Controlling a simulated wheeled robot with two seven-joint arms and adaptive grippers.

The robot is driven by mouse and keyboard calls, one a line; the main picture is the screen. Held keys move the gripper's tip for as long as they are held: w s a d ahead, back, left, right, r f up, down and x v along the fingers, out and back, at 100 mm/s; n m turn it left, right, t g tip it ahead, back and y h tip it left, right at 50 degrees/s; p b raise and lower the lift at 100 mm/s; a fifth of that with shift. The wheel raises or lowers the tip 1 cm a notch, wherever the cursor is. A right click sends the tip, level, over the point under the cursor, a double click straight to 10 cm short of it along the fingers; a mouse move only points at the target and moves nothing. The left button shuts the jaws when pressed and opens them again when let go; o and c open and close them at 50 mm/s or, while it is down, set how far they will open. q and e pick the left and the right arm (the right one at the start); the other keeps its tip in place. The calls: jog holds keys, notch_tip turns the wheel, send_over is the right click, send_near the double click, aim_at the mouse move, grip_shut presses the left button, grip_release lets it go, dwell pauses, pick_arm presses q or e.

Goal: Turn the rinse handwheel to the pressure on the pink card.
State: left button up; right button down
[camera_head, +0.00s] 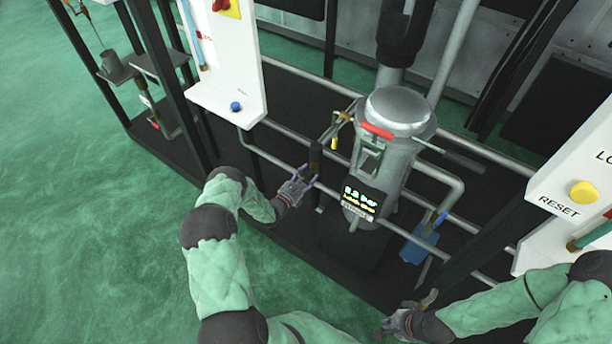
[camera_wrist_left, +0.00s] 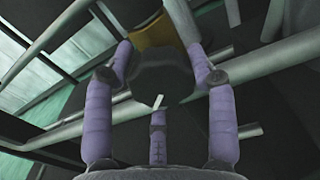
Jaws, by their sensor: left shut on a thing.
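My left gripper (camera_head: 303,178) is in front of the pipes, left of the grey tank. Its purple fingers are closed around a dark round knob-like part (camera_wrist_left: 160,78), which I take to be the rinse handwheel; in the head view a dark upright part (camera_head: 316,158) stands at the fingertips. A black display (camera_head: 360,197) with yellow digits in bar hangs on the tank front; the first digit is hard to read. I see no pink card in either view. My right gripper (camera_head: 408,318) is low at the right; its finger opening is too small to tell.
The grey tank (camera_head: 401,115) has a red-handled latch. Pipes run around it. A blue part (camera_head: 418,243) hangs right of the display. A white panel (camera_head: 228,60) stands at left; a white panel with a yellow RESET button (camera_head: 583,192) stands at right. Green floor is clear at left.

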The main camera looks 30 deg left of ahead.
pick_arm(q)
jog(key=shift+w+r+m, duration=0.25)
jog(key=shift+r+m, duration=0.15)
jog(key=shift+m, duration=0.1)
jog(key=m, duration=0.4)
jog(key=shift+d+m, duration=0.15)
jog(key=shift+m, duration=0.25)
jog(key=shift+d+f+m, duration=0.1)
jog(key=shift+d+m, duration=0.05)
jog(key=shift+m, duration=2.15)
jog(key=shift+s, duration=0.1)
jog(key=o, duration=1.1)
jog(key=shift+d+f, duration=0.1)
jog(key=shift+d, duration=0.1)
jog(key=shift+s+a+f, duration=0.1)
jog(key=shift+a, duration=0.05)
